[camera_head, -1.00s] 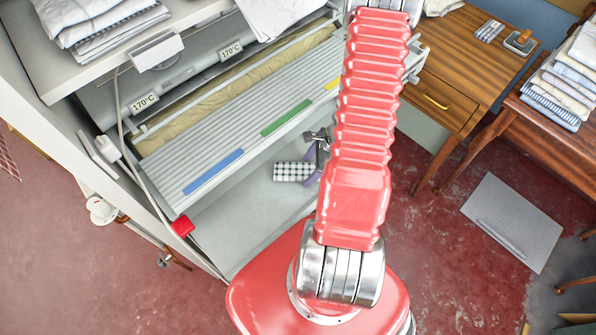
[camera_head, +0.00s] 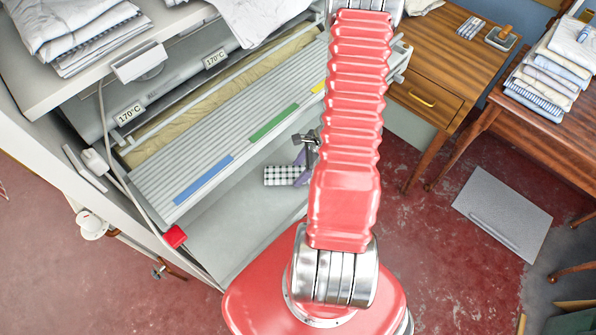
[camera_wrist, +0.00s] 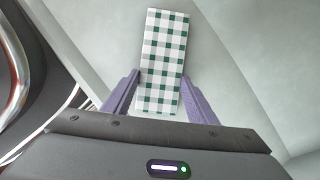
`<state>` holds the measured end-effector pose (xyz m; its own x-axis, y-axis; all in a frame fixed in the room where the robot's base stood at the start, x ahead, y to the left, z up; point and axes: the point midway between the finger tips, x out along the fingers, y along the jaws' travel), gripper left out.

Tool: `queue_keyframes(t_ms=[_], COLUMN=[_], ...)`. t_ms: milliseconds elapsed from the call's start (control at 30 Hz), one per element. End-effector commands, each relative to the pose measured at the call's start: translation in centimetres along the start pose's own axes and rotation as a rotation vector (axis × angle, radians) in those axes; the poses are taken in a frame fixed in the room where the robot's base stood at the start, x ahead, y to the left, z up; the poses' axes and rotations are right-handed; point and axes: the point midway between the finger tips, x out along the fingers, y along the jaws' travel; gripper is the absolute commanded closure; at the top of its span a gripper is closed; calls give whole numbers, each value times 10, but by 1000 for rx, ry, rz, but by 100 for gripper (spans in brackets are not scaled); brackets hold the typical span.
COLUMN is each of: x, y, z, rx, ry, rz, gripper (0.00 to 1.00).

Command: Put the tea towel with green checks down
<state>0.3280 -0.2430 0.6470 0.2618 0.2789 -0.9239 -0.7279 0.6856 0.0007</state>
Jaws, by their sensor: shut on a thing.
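The tea towel with green checks (camera_wrist: 162,55) is a folded white strip with dark green and grey checks. It lies lengthwise between the two purple fingers of my gripper (camera_wrist: 161,82) in the wrist view. My gripper is shut on its near end, and the far end sticks out past the fingertips. In the head view the towel (camera_head: 279,176) shows dark checks, with my gripper (camera_head: 301,165) at its right end, partly behind my red arm. Both are over the pale grey lower tray (camera_head: 235,232) of the ironer. I cannot tell whether the towel touches it.
The ironer's slatted shelf (camera_head: 215,150) has blue, green and yellow strips and sits above and behind the towel. Folded linen (camera_head: 75,30) lies on top of the machine. A wooden desk (camera_head: 450,60) and a table with stacked cloths (camera_head: 550,75) stand at the right.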

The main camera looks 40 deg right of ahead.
Motion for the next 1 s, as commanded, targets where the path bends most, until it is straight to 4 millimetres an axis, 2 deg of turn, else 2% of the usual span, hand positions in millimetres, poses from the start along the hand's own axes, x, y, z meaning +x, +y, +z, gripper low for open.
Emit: queue_keyframes(t_ms=[367, 667, 1000], x=[-30, -47, -74], y=[-1, -1, -1], z=[9, -35, -102], rx=[1, 5, 4], ry=[0, 0, 1], rz=[-3, -3, -3], gripper=[73, 73, 73])
